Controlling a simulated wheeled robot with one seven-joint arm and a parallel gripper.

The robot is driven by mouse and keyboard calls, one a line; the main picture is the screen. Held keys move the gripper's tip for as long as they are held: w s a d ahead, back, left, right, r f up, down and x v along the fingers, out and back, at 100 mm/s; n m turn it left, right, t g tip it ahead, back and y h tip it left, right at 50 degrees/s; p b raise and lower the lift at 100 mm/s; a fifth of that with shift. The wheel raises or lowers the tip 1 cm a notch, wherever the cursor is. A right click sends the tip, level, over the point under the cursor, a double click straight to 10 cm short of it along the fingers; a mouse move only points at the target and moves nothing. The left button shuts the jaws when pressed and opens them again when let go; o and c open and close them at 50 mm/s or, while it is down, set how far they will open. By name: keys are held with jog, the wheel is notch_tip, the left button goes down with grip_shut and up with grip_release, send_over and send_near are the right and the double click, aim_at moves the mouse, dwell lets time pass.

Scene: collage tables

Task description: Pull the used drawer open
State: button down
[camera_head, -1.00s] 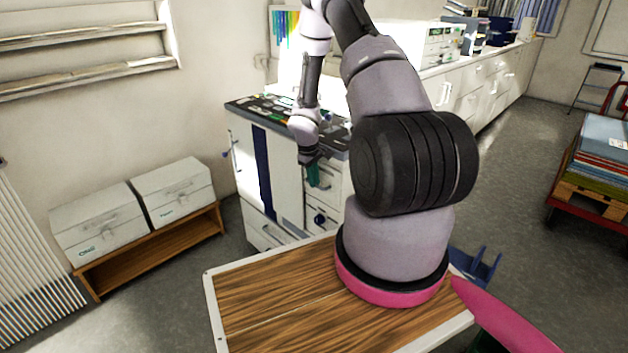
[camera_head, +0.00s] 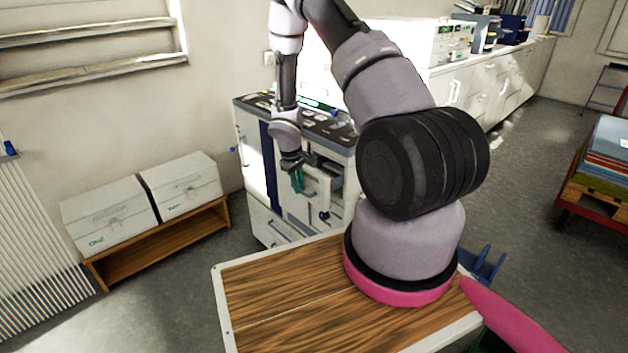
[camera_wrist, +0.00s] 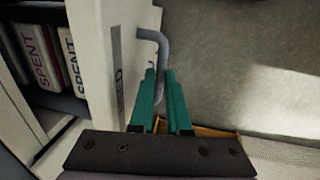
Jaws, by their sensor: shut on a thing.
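The used drawer (camera_head: 319,184) stands out from the white cabinet, partly open. In the wrist view, its white front (camera_wrist: 95,45) carries a partly hidden label of which "ED" shows. A grey bar handle (camera_wrist: 152,36) sticks out from that front. My gripper (camera_wrist: 160,75) has its green fingers shut on this handle, one on each side. In the head view, my gripper (camera_head: 297,181) is at the drawer's front. Boxes marked SPENT (camera_wrist: 38,55) show inside, behind the front.
The cabinet (camera_head: 252,160) has a dark, cluttered top and other drawers and doors. A low wooden bench (camera_head: 150,246) with two white boxes stands to the left. My wood-topped base is in front. A red cart (camera_head: 590,205) stands far right. Floor between bench and base is clear.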

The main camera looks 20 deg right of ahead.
jog(key=s+a, duration=0.2)
jog(key=a, duration=0.4)
jog(key=s+a, duration=0.2)
jog(key=a, duration=0.4)
jog(key=shift+s+a, duration=0.25)
jog(key=shift+a, duration=0.05)
jog(key=c, duration=1.2)
grip_release()
jog(key=shift+o, duration=0.2)
notch_tip(320, 180, up, 11)
jog(key=a, duration=0.1)
jog(key=shift+s+a+f, duration=0.15)
jog(key=shift+s+a, duration=0.2)
jog(key=shift+a, duration=0.05)
